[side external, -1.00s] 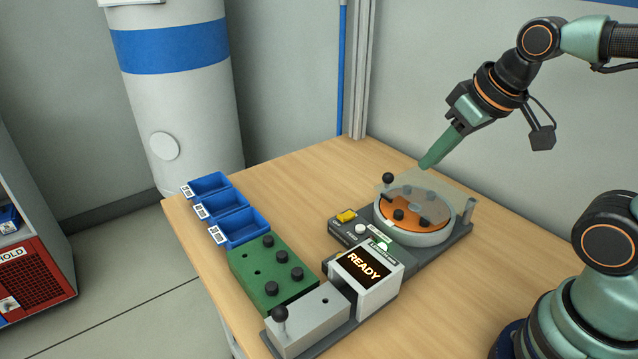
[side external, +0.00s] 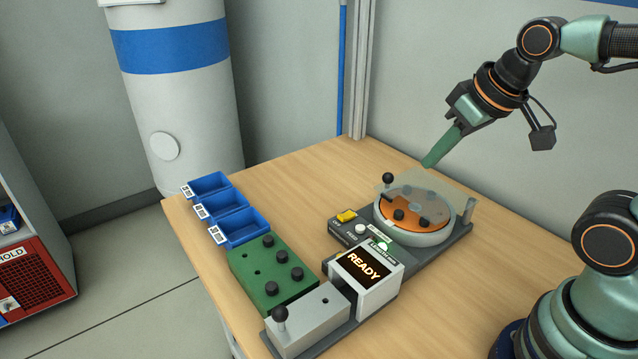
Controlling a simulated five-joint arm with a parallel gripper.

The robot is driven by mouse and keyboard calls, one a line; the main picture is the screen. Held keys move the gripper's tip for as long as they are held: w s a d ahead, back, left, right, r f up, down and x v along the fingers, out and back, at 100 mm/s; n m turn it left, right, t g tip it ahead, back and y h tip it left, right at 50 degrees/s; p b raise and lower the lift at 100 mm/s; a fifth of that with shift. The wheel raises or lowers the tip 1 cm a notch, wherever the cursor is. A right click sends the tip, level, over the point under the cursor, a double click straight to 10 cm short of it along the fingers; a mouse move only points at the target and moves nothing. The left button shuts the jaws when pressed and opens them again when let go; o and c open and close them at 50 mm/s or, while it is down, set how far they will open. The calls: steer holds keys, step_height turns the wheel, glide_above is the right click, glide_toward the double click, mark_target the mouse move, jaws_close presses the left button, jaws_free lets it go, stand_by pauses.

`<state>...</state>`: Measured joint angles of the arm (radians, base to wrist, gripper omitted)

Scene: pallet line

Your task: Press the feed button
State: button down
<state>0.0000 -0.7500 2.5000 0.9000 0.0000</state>
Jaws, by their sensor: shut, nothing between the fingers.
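The feed button is a small white round button (side external: 361,229) on a dark control box (side external: 346,238), beside a yellow switch (side external: 346,216). The box's small labels are hard to read. My gripper (side external: 428,163) is shut and empty. Its green fingers point down and to the left in the air, above the back of the round feeder (side external: 412,238). It is apart from the button, up and to the right of it in the picture.
The feeder holds an orange disc with dark pegs under a clear cover with a black knob (side external: 388,178). A display (side external: 364,266) reads READY. A green block (side external: 262,290) with black pegs and blue bins (side external: 245,228) stand left. Bare tabletop (side external: 300,190) lies behind them.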

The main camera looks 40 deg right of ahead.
stand_by(0.9)
steer(key=n+t, duration=0.2)
steer(key=n, duration=0.9)
glide_above(363, 228)
step_height(363, 228, down, 10)
steer(key=shift+r, duration=0.15)
steer(key=shift+s+d, duration=0.1)
steer(key=shift+f, duration=4.4)
steer(key=shift+f, duration=0.1)
steer(key=shift+f, duration=0.3)
